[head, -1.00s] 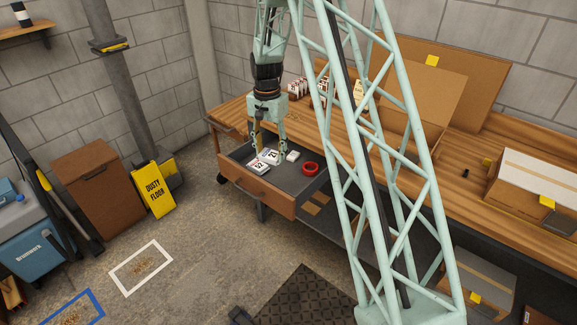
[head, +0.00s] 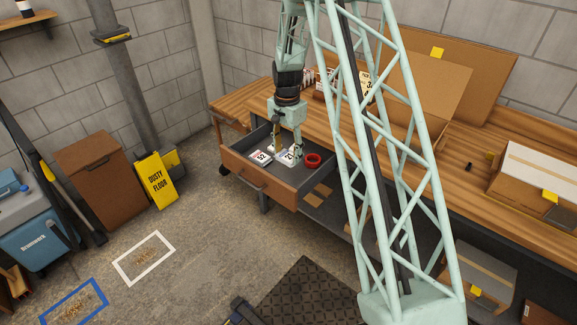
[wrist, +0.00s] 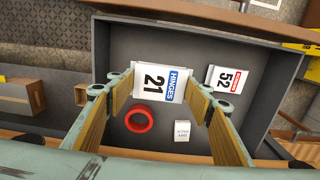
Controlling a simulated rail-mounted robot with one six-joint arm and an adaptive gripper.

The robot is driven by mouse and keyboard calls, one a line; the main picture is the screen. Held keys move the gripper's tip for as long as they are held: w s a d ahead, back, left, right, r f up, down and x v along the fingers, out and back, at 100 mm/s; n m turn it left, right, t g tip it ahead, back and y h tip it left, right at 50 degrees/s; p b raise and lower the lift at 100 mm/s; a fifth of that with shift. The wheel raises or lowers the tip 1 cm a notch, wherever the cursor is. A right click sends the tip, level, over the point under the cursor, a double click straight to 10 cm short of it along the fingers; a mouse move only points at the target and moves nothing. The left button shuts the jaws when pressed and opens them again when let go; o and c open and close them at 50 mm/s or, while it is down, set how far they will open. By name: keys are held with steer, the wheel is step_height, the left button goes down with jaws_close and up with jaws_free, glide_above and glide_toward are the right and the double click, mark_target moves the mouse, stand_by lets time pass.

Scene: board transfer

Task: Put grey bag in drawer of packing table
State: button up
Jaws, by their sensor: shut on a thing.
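A light grey bag with a white label reading "HINGES 21" (wrist: 158,84) is between the fingers of my gripper (wrist: 160,95) in the wrist view. My gripper (head: 286,152) points down inside the open drawer (head: 258,179) of the packing table in the head view. It is shut on the bag, which also shows at the fingertips there (head: 286,157). The bag is over the dark drawer floor (wrist: 235,125); I cannot tell whether it touches it.
In the drawer lie a bag marked "52" (wrist: 228,79), a red ring (wrist: 139,119) and a small white box (wrist: 182,131). The wooden tabletop (head: 330,130) lies behind the drawer. A yellow floor sign (head: 155,180) stands to the left.

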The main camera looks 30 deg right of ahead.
mark_target(287, 156)
steer(key=shift+f, duration=2.55)
steer(key=shift+f+b, duration=0.45)
steer(key=shift+f, duration=1.4)
steer(key=shift+f, duration=0.15)
steer(key=o, duration=1)
steer(key=shift+r+p, duration=0.6)
steer(key=shift+r, duration=5.55)
